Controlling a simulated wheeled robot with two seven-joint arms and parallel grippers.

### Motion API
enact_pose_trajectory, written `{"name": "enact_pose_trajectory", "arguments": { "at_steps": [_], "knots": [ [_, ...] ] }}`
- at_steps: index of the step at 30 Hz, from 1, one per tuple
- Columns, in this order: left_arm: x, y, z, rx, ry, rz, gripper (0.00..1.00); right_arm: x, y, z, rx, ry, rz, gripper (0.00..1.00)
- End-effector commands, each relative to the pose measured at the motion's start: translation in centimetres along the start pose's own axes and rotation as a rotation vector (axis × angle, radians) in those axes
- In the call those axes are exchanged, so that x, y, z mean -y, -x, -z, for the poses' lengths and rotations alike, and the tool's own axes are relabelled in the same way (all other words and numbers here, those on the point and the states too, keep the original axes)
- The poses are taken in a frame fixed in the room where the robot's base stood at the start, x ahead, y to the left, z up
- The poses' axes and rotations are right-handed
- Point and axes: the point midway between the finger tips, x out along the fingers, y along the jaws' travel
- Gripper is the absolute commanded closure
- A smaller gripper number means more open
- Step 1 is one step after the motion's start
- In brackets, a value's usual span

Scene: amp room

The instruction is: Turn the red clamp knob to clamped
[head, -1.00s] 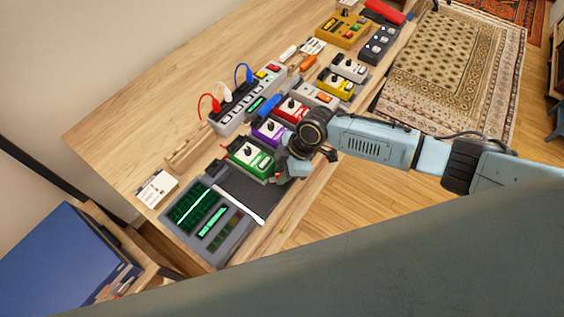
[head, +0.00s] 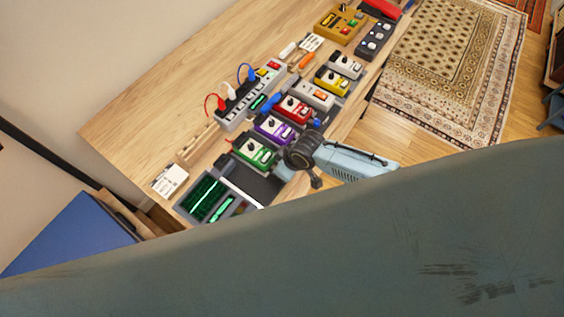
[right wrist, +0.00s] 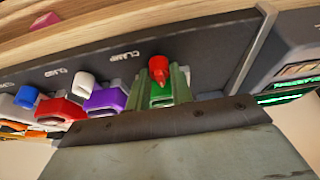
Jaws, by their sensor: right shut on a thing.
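The red clamp knob (right wrist: 159,68) is in the right wrist view, on the dark board edge by a "CLAMP" label, in front of the green pedal (head: 254,151). Its pointed part faces downward in that picture. My right gripper (right wrist: 164,78) has its two pale fingers on either side of the knob and is shut on it. In the head view my right gripper (head: 284,172) is at the near edge of the board beside the green pedal, and the arm hides the knob. My left gripper is in neither view.
A white clamp knob (right wrist: 85,82) and a blue one (right wrist: 27,97) sit along the same board edge. Purple (head: 274,128) and red (head: 294,108) pedals stand beside the green one. A power strip (head: 240,108) with cables lies behind. A screen unit (head: 205,197) stands at the board's near-left end.

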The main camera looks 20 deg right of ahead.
Motion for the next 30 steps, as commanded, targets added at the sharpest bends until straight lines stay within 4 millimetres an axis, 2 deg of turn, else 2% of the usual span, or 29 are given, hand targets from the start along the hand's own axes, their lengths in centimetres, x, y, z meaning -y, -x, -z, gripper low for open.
{"name": "enact_pose_trajectory", "arguments": {
  "at_steps": [19,20,21,30],
  "knots": [
    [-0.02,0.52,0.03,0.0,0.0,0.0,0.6,-0.02,0.02,0.08,-0.002,-0.044,-0.018,1.0],
    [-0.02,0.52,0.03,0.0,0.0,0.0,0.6,-0.02,0.02,0.08,-0.002,-0.043,-0.018,0.74],
    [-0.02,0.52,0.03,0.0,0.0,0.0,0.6,-0.02,0.02,0.08,-0.002,-0.043,-0.018,0.7],
    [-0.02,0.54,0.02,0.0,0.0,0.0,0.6,-0.01,0.11,0.03,-0.001,-0.042,-0.018,0.7]
  ]
}}
